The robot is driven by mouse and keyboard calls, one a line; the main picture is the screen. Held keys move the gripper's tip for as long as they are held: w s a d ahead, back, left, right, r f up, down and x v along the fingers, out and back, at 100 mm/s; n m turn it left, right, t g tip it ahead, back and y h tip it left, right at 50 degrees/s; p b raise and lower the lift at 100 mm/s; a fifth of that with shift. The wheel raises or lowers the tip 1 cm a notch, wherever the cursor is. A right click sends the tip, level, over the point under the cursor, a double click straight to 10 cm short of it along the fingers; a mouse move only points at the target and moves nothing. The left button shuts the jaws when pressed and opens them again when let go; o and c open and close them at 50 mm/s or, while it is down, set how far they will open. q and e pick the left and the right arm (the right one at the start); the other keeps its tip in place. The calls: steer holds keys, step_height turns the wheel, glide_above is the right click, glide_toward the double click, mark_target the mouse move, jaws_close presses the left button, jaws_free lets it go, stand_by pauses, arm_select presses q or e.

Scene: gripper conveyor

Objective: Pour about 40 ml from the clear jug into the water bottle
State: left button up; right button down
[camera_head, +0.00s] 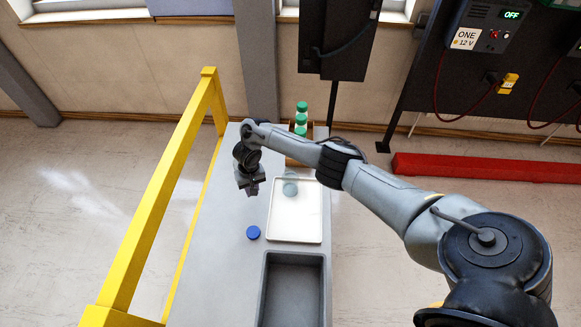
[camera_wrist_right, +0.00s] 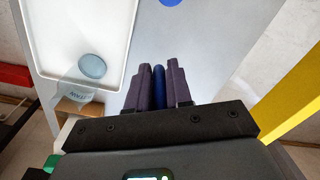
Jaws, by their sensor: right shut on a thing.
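My right gripper (camera_head: 251,187) is above the grey table, left of the white tray. In the right wrist view its dark fingers (camera_wrist_right: 158,88) are shut on a narrow dark blue thing (camera_wrist_right: 158,78), mostly hidden between them. A clear, pale blue container (camera_head: 290,184) is at the tray's far edge; it also shows in the right wrist view (camera_wrist_right: 92,67), with lettering on its side. It is likely the water bottle. A blue disc (camera_head: 253,232) lies flat on the table. I cannot make out a clear jug for certain. My left gripper is not in view.
The white tray (camera_head: 295,234) lies along the table's right side. A grey open bin (camera_head: 266,290) is nearer. Green-topped bottles (camera_head: 301,117) stand in a brown holder at the far end. A yellow rail (camera_head: 160,190) runs along the left. The table's left strip is clear.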

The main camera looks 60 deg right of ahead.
arm_select(q)
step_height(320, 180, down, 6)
steer(key=b, duration=0.6)
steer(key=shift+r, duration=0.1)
arm_select(e)
steer(key=s+d+f, duration=0.2)
steer(key=d+f, duration=0.1)
steer(key=f, duration=0.5)
steer(key=shift+s+m, duration=0.15)
steer(key=shift+m, duration=0.25)
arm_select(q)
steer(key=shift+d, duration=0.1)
